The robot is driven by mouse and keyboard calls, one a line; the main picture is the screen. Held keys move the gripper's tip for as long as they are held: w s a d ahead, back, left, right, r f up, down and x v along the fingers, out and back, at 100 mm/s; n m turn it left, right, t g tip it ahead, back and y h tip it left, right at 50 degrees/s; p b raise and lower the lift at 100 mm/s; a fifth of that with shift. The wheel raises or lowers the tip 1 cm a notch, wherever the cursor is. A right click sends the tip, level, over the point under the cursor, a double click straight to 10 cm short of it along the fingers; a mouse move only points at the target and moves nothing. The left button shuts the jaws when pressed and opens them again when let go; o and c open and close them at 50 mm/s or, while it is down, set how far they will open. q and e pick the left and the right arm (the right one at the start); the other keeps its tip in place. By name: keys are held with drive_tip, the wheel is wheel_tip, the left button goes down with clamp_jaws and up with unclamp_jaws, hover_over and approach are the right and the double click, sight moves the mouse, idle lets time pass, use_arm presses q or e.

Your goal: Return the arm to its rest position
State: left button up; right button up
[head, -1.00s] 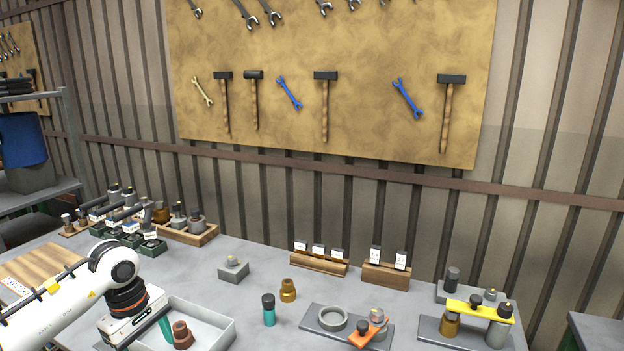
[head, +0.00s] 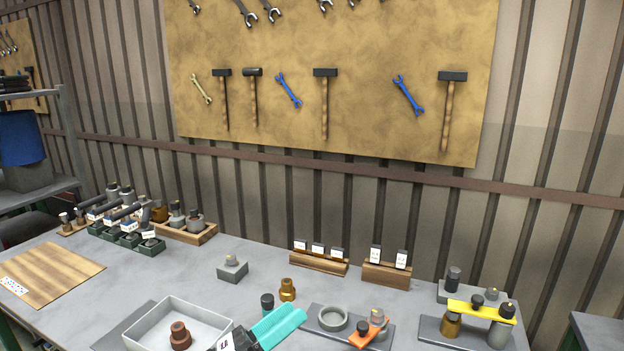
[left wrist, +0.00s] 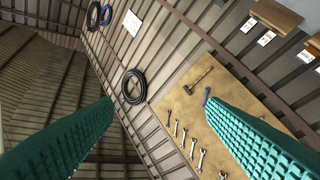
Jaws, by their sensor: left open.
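My left gripper (head: 284,322) shows at the bottom middle of the head view, its teal fingers pointing up and right. In the left wrist view its two teal fingers (left wrist: 160,104) stand wide apart with nothing between them. The wrist camera looks at the wall and the tool board, so the gripper is tilted upward. Most of the left arm is below the head frame. My right gripper is in neither view.
A grey tray (head: 216,325) holding a reddish-brown part (head: 180,337) stands left of the gripper. A dark-topped bottle (head: 267,301) and a brass part (head: 287,290) stand close behind it. A plate with a grey ring (head: 333,318) is to the right.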

use_arm(q)
drive_tip(key=w+a+f+n+t+y, duration=0.1)
drive_tip(key=a+f+n+t+y, duration=0.3)
drive_tip(key=n+y, duration=0.5)
drive_tip(key=a+f+n+t+y, duration=0.25)
drive_tip(key=a+n+y, duration=0.3)
drive_tip(key=n, duration=0.65)
drive_tip(key=s+a+f+n+g+y, duration=0.2)
drive_tip(key=s+a+f+n+g, duration=0.15)
drive_tip(key=f+n, duration=0.25)
drive_tip(key=s+a+f+n+g+y, duration=0.2)
drive_tip(key=s+a+f+n+g, duration=0.15)
drive_tip(key=f+n, duration=0.2)
drive_tip(key=s+f+n+g, duration=0.3)
drive_tip(key=s+f+g, duration=0.15)
drive_tip(key=s, duration=0.45)
drive_tip(key=s+f+n+g, duration=0.3)
drive_tip(key=s+f+g, duration=0.15)
drive_tip(key=s, duration=0.45)
drive_tip(key=s+d+f+x, duration=0.1)
drive_tip(key=s+x, duration=0.2)
drive_tip(key=x, duration=0.9)
drive_tip(key=s+x, duration=0.3)
drive_tip(key=x, duration=0.9)
drive_tip(key=s+a+f+m+g, duration=0.1)
drive_tip(key=s+a+f, duration=0.1)
drive_tip(key=s+f, duration=1.4)
wheel_tip(320, 180, down, 2)
drive_tip(key=shift+f+g, duration=0.1)
drive_tip(key=shift+g, duration=0.25)
